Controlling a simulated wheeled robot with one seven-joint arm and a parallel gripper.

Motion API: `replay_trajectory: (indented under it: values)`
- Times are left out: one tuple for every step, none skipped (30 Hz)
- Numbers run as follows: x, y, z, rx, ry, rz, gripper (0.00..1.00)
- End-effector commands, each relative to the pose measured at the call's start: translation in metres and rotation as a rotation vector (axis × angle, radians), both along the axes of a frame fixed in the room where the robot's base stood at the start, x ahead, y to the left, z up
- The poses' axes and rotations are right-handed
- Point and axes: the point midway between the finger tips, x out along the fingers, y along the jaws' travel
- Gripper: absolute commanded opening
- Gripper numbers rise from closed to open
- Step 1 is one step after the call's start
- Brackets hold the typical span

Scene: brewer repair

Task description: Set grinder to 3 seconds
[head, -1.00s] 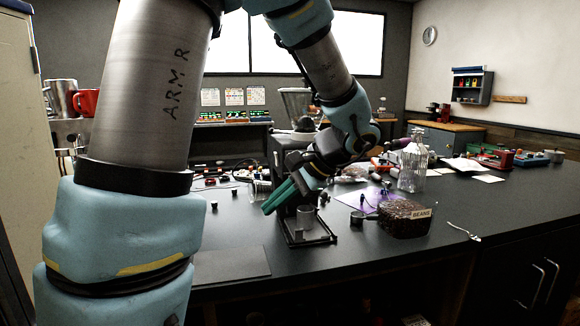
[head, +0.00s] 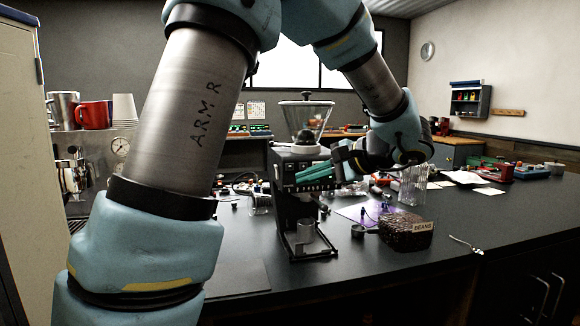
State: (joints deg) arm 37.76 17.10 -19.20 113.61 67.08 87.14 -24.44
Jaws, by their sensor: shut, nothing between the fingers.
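The grinder (head: 288,208) is a black upright machine with a clear hopper (head: 305,122) on top. A row of small pale marks runs across its upper front. My gripper (head: 299,181) has green fingers, shut and empty, with the tips at the grinder's upper front by the row of marks. I cannot tell whether they touch it. The fingers and wrist hide part of the right side of that front, and the selected setting is too small to read.
A dark block labelled BEANS (head: 407,232) and a small scoop (head: 359,230) lie to the right of the grinder. A clear glass vessel (head: 413,186) stands behind them. Cups, including a red mug (head: 94,114), stand at the left. The counter's front right is mostly clear.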

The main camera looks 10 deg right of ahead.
Motion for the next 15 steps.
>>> replay_trajectory:
  values:
    - [0.008,0.002,0.002,0.001,0.001,0.003,0.00]
    - [0.012,0.002,0.002,0.001,0.002,0.003,0.00]
    - [0.017,0.003,0.002,0.001,0.002,0.003,0.00]
    - [0.022,0.004,0.002,0.000,0.002,0.003,0.00]
    - [0.026,0.004,0.003,0.000,0.002,0.003,0.00]
    - [0.031,0.005,0.002,0.000,0.002,0.003,0.00]
    - [0.035,0.005,0.002,0.000,0.002,0.003,0.00]
    - [0.039,0.006,0.002,0.000,0.002,0.003,0.00]
    - [0.044,0.006,0.000,0.000,0.000,0.002,0.00]
    - [0.047,0.006,0.000,-0.001,0.000,0.001,0.00]
    - [0.050,0.006,-0.001,-0.001,0.001,0.000,0.00]
    - [0.054,0.007,-0.001,0.000,0.001,0.001,0.00]
    - [0.056,0.007,-0.001,0.000,0.001,0.001,0.00]
    - [0.058,0.008,0.000,0.000,0.001,0.001,0.00]
    - [0.060,0.008,0.000,0.000,0.001,0.001,0.00]
